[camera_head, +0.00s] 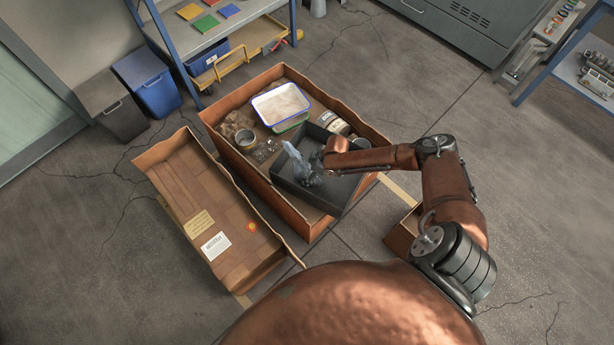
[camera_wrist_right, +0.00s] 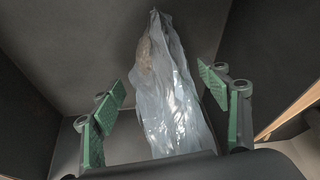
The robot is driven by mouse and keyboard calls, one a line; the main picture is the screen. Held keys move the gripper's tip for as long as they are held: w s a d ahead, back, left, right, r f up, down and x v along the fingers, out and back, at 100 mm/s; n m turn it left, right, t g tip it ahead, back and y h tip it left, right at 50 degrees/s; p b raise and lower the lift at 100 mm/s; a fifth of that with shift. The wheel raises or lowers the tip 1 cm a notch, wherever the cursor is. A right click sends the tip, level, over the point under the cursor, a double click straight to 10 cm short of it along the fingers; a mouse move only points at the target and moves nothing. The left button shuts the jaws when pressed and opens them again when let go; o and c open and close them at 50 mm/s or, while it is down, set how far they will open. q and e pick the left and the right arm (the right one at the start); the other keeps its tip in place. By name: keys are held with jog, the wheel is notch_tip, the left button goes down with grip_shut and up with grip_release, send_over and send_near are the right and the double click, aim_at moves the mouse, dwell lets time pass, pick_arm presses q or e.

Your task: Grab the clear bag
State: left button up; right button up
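The clear bag (camera_head: 299,165) stands crumpled and upright in a dark grey bin (camera_head: 345,190) in the head view. In the right wrist view the bag (camera_wrist_right: 168,85) rises between the two green-padded fingers of my right gripper (camera_wrist_right: 170,105). The fingers are spread wide, with gaps on both sides of the bag. In the head view my right gripper (camera_head: 322,158) is at the bin, just right of the bag. The lower part of the bag is hidden by the gripper body in the wrist view. My left gripper is not in view.
An open brown lid or box (camera_head: 190,190) lies to the left. The bin walls stand close around my right gripper.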

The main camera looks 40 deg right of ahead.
jog(key=c, duration=1.2)
jog(key=shift+c, duration=0.9)
jog(key=shift+r, duration=0.15)
